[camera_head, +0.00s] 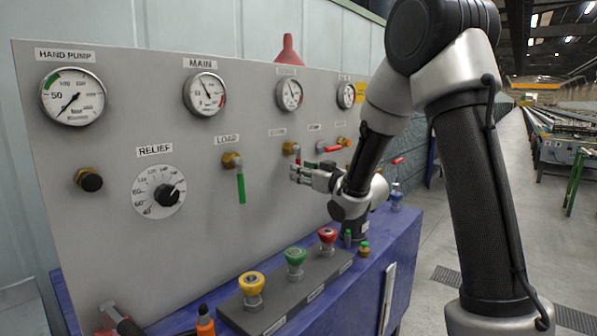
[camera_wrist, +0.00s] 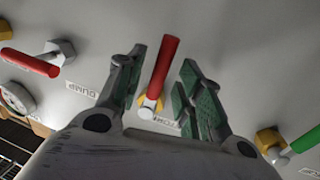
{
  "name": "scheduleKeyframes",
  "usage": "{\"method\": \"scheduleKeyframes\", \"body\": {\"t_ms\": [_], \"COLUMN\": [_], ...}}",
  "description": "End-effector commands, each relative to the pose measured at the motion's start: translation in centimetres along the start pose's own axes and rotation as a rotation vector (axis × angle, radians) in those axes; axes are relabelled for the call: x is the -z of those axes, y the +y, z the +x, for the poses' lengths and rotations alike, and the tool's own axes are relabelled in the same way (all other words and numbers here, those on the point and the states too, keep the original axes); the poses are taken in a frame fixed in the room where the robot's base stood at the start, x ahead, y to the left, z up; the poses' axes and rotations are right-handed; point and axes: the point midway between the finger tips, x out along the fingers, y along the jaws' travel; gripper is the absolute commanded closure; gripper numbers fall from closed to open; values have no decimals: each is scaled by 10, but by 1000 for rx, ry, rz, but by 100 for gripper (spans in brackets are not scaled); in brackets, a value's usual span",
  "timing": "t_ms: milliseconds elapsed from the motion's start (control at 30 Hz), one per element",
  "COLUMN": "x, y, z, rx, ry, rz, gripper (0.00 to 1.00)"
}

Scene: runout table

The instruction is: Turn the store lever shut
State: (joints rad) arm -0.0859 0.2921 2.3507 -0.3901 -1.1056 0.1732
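The store lever is a red handle (camera_wrist: 163,68) on a brass and white valve fitting (camera_wrist: 148,106) on the grey panel. In the wrist view it stands between my two fingers, with a gap on both sides. Its label beside the fitting is partly hidden by a finger. In the head view the store valve (camera_head: 290,148) is right of the green load lever, and its handle hangs down, mostly hidden by my gripper (camera_head: 297,174). My gripper is open in the wrist view (camera_wrist: 163,61), its green-padded fingers around the lever.
The dump valve's red lever (camera_wrist: 30,62) is at the left of the wrist view; the green load lever (camera_head: 241,187) hangs on the other side. Gauges (camera_head: 204,94) line the panel above. Yellow (camera_head: 251,282), green and red knobs stand on the ledge below.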

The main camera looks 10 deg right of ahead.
Motion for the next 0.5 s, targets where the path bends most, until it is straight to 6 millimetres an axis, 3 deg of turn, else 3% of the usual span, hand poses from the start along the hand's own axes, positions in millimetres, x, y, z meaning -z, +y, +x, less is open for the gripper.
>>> {"method": "scheduleKeyframes", "body": {"t_ms": [200, 500], "x": [0, 0], "y": [0, 0], "z": [23, 25], "rx": [1, 0], "ry": [0, -1], "rz": [-1, 0], "gripper": [64, 66]}}
